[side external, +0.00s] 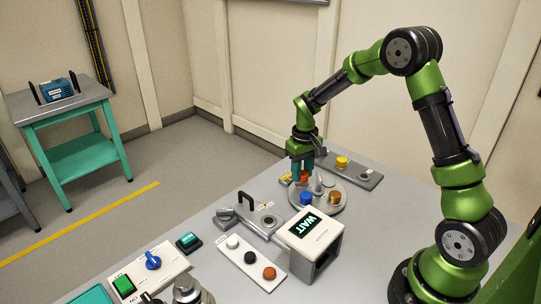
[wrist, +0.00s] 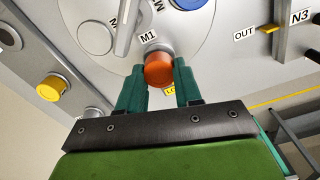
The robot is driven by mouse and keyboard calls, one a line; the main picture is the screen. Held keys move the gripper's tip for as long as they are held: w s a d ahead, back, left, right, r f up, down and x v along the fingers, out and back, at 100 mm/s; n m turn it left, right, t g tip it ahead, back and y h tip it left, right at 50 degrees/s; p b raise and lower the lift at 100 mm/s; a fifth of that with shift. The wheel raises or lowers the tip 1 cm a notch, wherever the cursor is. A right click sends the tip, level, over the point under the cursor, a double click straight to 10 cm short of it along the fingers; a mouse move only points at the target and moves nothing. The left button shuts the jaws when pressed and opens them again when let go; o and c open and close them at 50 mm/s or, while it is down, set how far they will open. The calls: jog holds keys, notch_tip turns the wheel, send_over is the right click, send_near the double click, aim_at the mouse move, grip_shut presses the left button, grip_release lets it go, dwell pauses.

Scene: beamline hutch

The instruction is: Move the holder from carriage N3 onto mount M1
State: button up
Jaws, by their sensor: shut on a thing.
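My gripper (side external: 303,170) points down at the far edge of a round grey plate (side external: 325,208). In the wrist view, its teal fingers (wrist: 159,78) are shut on an orange-red round holder (wrist: 158,69), which also shows in the side view (side external: 304,177). The label M1 (wrist: 148,37) is right beside the holder on the plate (wrist: 198,50). The mount's seat is hidden, and I cannot tell whether the holder rests on it. The N3 label (wrist: 300,16) is at the right of the wrist view, on a grey rail with an OUT label (wrist: 244,34).
A blue holder (side external: 306,198) and a gold holder (side external: 335,197) stand on the plate. A yellow holder (side external: 342,162) is on a rail behind. A WAIT box (side external: 313,240) stands in front. A black handle (side external: 247,198) rises at left.

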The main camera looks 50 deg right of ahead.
jog(key=shift+f, duration=0.6)
dwell(0.4)
jog(key=o, duration=1.1)
notch_tip(320, 180, up, 17)
jog(key=s+a+r+t, duration=0.1)
jog(key=s+a+t, duration=0.1)
jog(key=s+a, duration=0.2)
jog(key=s+a+r+t+y, duration=0.1)
jog(key=s+a+r+t, duration=0.1)
jog(key=s+a, duration=0.3)
jog(key=s+a+r+m+t+y, duration=0.1)
jog(key=s+a+t, duration=0.2)
jog(key=s, duration=0.7)
jog(key=shift+a+r, duration=0.3)
jog(key=shift+a, duration=0.65)
